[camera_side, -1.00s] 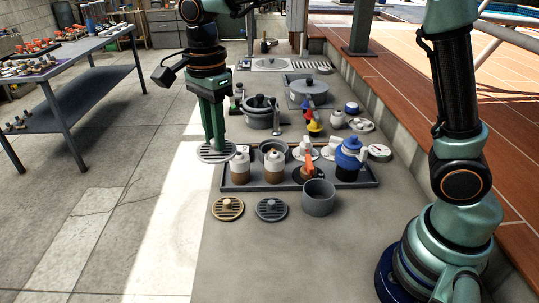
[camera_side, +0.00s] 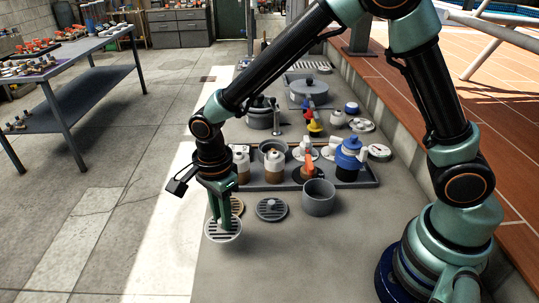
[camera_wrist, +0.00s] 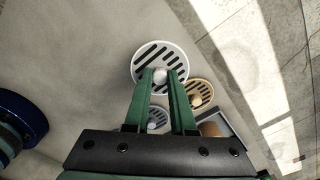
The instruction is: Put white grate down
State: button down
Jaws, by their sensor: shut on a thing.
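The white grate (camera_side: 223,237) is a round slotted disc with a white knob, at the front left of the grey ledge in the side view. My gripper (camera_side: 222,219) points down and is shut on its knob. In the wrist view, the white grate (camera_wrist: 148,52) lies past my fingertips (camera_wrist: 161,76), with the knob between them. It looks level. I cannot tell whether it touches the ledge or hangs just above it. A tan grate (camera_side: 238,206), partly hidden behind my gripper, and a dark grey grate (camera_side: 271,209) lie close behind it.
A grey pot (camera_side: 318,197) stands right of the grey grate. Behind it, a dark tray (camera_side: 285,184) holds jars and a blue-topped bottle (camera_side: 349,155). A mortar and other pans stand farther back. The front ledge (camera_side: 300,260) is bare. My arm crosses above the items.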

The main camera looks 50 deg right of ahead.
jog(key=shift+f, duration=2.5)
jog(key=shift+f, duration=0.1)
jog(key=c, duration=0.8)
grip_release()
jog(key=shift+o, duration=0.2)
